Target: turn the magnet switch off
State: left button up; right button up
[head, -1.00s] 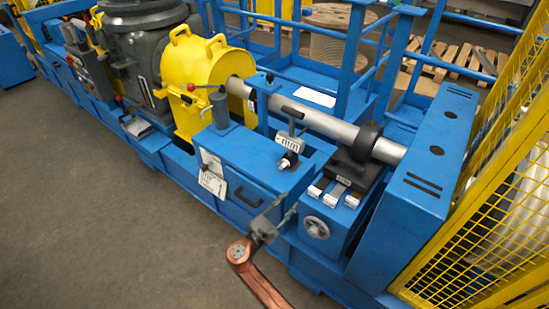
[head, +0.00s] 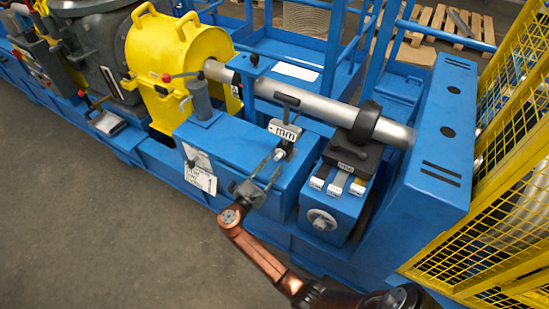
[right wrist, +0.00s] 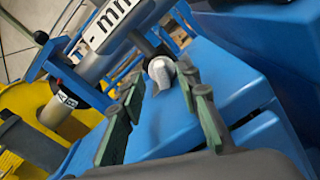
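A small knob with a pale grey cap (head: 280,154), which looks like the magnet switch, sits on the blue housing just below a white plate marked "mm" (head: 285,130). In the right wrist view the knob (right wrist: 160,73) lies just beyond and between the fingertips. My right gripper (head: 269,172) reaches up over the housing's front edge toward the knob. In the right wrist view my right gripper (right wrist: 162,88) is open, with green-padded fingers apart and nothing between them. Whether a finger touches the knob cannot be told. My left gripper is not in view.
A steel shaft (head: 300,104) runs behind the knob to a black collar (head: 365,122). A yellow guard (head: 178,65) stands left. A dark block with pale keys (head: 338,186) and a handwheel (head: 322,219) are on the right. The floor in front is clear.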

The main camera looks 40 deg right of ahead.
aim_at(277, 158)
jog(key=shift+b+x, duration=0.5)
jog(key=shift+x, duration=1.75)
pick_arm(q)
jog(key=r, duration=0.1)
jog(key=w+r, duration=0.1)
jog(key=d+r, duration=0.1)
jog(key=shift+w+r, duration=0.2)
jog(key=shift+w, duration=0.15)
pick_arm(e)
jog(key=shift+a, duration=0.1)
grip_shut()
